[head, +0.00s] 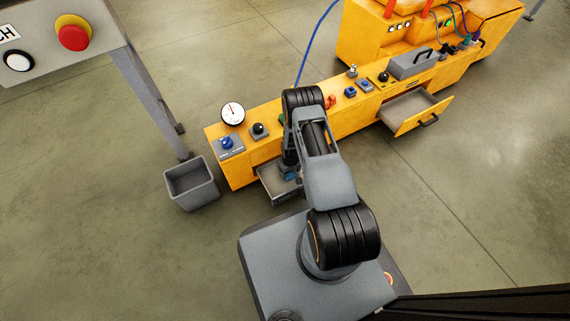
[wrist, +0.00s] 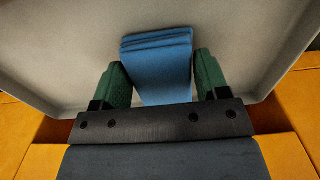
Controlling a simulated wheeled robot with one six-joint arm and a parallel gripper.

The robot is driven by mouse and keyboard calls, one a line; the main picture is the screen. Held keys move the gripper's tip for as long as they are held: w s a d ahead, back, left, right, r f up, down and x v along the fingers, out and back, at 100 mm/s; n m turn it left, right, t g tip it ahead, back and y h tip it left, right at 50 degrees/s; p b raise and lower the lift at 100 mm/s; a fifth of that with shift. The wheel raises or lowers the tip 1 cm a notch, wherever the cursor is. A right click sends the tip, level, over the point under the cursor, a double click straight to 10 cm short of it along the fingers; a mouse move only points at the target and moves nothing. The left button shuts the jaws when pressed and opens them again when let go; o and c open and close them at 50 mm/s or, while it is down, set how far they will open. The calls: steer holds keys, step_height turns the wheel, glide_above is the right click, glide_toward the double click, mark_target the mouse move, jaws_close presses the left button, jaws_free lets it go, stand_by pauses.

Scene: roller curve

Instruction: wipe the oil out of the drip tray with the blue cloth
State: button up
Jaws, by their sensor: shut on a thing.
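My gripper (wrist: 157,85) is shut on the blue cloth (wrist: 157,65), which is folded in layers between the two green fingers in the wrist view. The cloth is over the pale grey drip tray (wrist: 60,50), inside its rim. I cannot tell whether the cloth touches the tray floor. No oil can be made out on the part of the tray that shows. In the head view the drip tray (head: 276,186) sticks out low from the front of the yellow cabinet, and a bit of the blue cloth (head: 291,173) shows beside my arm, which hides most of it.
The yellow cabinet (head: 235,172) carries a gauge (head: 232,113), knobs and switches on top. An open drawer (head: 415,110) juts out at the right. A grey bin (head: 192,184) stands on the floor left of the tray. A panel with a red button (head: 73,34) is at upper left.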

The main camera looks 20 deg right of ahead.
steer(key=shift+s+a+f, duration=0.1)
steer(key=shift+s+a, duration=0.05)
steer(key=shift+a, duration=1.05)
steer(key=shift+a+r, duration=0.15)
steer(key=shift+r, duration=0.2)
steer(key=shift+r+p, duration=0.55)
steer(key=shift+r, duration=0.3)
steer(key=shift+r+p, duration=2.05)
steer(key=shift+r, duration=0.8)
steer(key=shift+s, duration=0.1)
